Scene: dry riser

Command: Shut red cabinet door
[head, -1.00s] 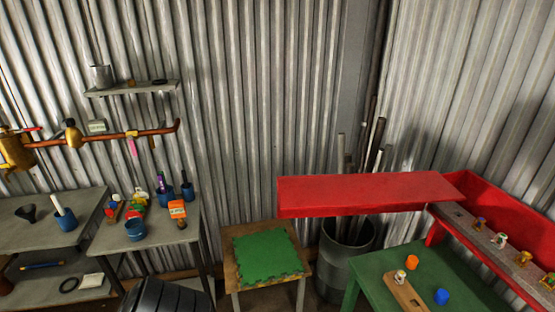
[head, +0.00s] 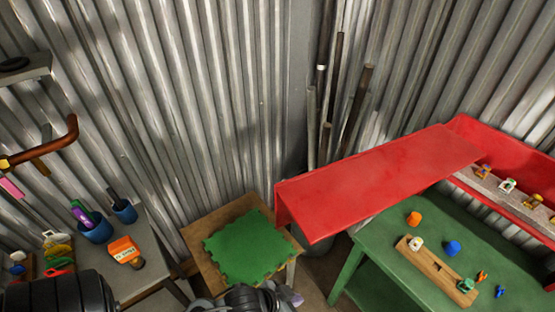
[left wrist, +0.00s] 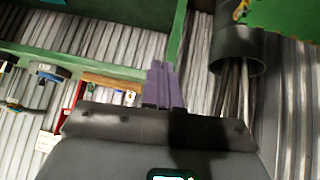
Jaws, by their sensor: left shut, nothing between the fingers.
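The red cabinet door (head: 375,185) stands wide open, a long red panel reaching left from the red cabinet (head: 495,140) on the right wall. Small valves on a grey rail show inside the open cabinet. My left gripper (head: 290,296) is at the bottom edge of the head view, below and left of the door's free end, apart from it. In the left wrist view its purple-grey fingers (left wrist: 164,86) are together, with nothing between them. The door is not clearly visible in that view. My right gripper is not in view.
A green table (head: 385,255) with a wooden block, an orange cap and a blue cap stands below the door. A stool with a green mat (head: 245,247) is left of the door's end. Pipes (head: 325,110) stand in a bin behind the door. A grey table (head: 150,265) is at left.

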